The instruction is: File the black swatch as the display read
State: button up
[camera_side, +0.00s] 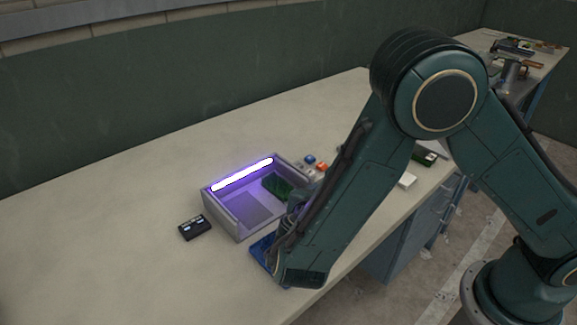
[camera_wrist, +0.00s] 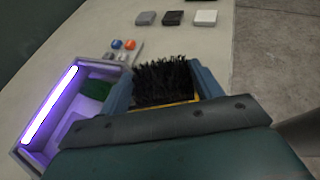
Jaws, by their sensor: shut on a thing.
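The black swatch (camera_wrist: 168,82), a patch of dark bristles with a yellowish near edge, shows in the wrist view between blue side pieces. My gripper (camera_wrist: 165,92) is shut on it; the jaw tips are largely hidden. In the side view my wrist hides the swatch, and a blue piece (camera_side: 262,250) shows beside the lit box. I cannot tell whether it is a tray or part of my gripper. A small black display (camera_side: 195,228) lies left of the box, its pale marks too small to read.
The open grey box (camera_side: 236,230) has a glowing purple tube (camera_side: 243,174) and a green swatch (camera_side: 277,187) inside. Blue and orange buttons (camera_side: 315,163) stand behind it. Grey (camera_wrist: 146,18), black (camera_wrist: 173,18) and white (camera_wrist: 206,18) blocks lie farther off. The table's left is clear.

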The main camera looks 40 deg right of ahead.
jog(key=shift+s+a, duration=0.2)
jog(key=shift+s, duration=0.1)
jog(key=shift+f, duration=0.2)
jog(key=shift+f, duration=3.25)
jog(key=shift+f, duration=0.5)
jog(key=o, duration=1.1)
jog(key=shift+a, duration=0.1)
jog(key=shift+v, duration=3.65)
